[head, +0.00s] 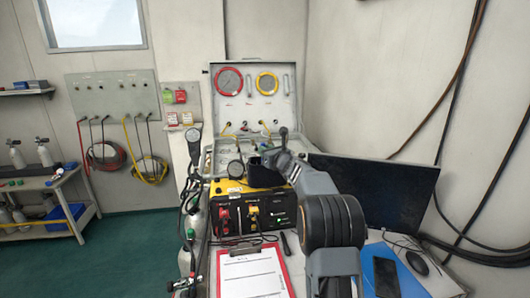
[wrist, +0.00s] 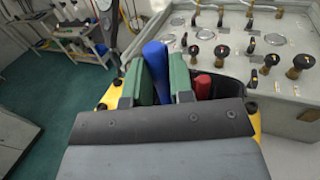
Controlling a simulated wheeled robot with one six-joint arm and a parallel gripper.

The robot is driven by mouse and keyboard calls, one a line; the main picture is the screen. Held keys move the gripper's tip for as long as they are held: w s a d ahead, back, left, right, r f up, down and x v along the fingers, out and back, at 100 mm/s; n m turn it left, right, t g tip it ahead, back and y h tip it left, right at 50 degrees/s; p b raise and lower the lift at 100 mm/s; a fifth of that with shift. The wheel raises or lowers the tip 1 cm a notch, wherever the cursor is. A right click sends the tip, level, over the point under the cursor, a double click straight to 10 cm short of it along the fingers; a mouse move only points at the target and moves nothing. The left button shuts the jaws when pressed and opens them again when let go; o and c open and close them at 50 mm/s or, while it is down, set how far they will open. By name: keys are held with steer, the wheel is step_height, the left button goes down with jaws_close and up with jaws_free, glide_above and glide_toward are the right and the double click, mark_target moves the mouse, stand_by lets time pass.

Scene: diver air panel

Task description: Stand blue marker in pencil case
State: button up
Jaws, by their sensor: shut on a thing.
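My gripper (wrist: 161,82) is shut on the blue marker (wrist: 156,62), which sits between its two green fingers. In the wrist view the marker looks slightly tilted, and the gripper body hides its near part. The dark pencil case (wrist: 234,84) is around and behind the fingers, with a red object (wrist: 201,85), likely another marker, inside it. In the head view the pencil case (head: 263,176) stands on the yellow and black box, with my gripper (head: 270,156) right over its opening. I cannot tell whether the blue marker touches the case floor.
The yellow and black box (head: 252,214) has red and yellow fittings on its front. Behind is an open grey panel case (head: 257,97) with gauges and knobs. A monitor (head: 376,192) stands to the right.

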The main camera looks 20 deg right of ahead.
steer(key=o, duration=0.9)
steer(key=shift+c, duration=0.2)
steer(key=shift+r, duration=0.15)
step_height(320, 180, up, 9)
steer(key=p, duration=0.6)
steer(key=shift+p, duration=0.4)
steer(key=shift+f, duration=0.2)
stand_by(0.3)
